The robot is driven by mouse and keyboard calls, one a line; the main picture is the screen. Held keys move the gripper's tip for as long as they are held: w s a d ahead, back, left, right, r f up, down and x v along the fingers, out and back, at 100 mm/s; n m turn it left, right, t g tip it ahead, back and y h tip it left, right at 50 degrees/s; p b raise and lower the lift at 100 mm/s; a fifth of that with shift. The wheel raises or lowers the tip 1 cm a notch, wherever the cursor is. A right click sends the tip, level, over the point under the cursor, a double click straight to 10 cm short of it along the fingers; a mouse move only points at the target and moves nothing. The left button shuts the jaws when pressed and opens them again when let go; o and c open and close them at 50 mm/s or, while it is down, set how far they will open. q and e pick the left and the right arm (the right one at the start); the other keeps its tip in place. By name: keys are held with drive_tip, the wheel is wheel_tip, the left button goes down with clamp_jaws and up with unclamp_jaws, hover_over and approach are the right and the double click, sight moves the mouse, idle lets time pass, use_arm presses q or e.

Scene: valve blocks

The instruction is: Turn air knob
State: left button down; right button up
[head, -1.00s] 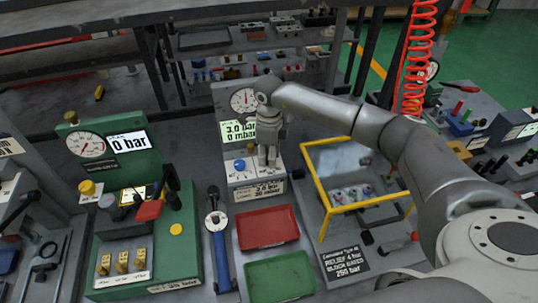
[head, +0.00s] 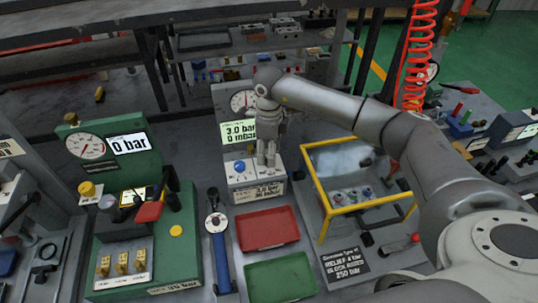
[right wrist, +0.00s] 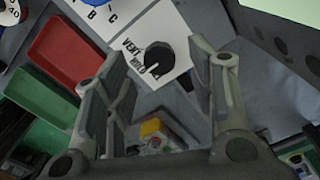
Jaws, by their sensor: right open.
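A grey test block (head: 243,190) with a round gauge, a lit display reading 3.0 bar and a blue knob (head: 239,166) stands at the middle of the bench. My right gripper (head: 266,158) points down over the right part of its white top. In the right wrist view, a black round knob (right wrist: 151,58) sits on a white plate marked VENT. My right gripper (right wrist: 160,60) is open, its fingers apart on either side of the view of this knob. Whether they touch it I cannot tell. Nothing is held. My left gripper is out of view.
A red tray (head: 268,229) and a green tray (head: 281,276) lie in front of the block. A yellow-framed guard (head: 319,193) stands close on the right, and a green gauge station (head: 100,258) on the left. A red coiled hose (head: 417,65) hangs at right.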

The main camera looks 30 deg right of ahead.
wheel_tip(320, 180, up, 10)
drive_tip(key=shift+f, duration=0.15)
idle(0.5)
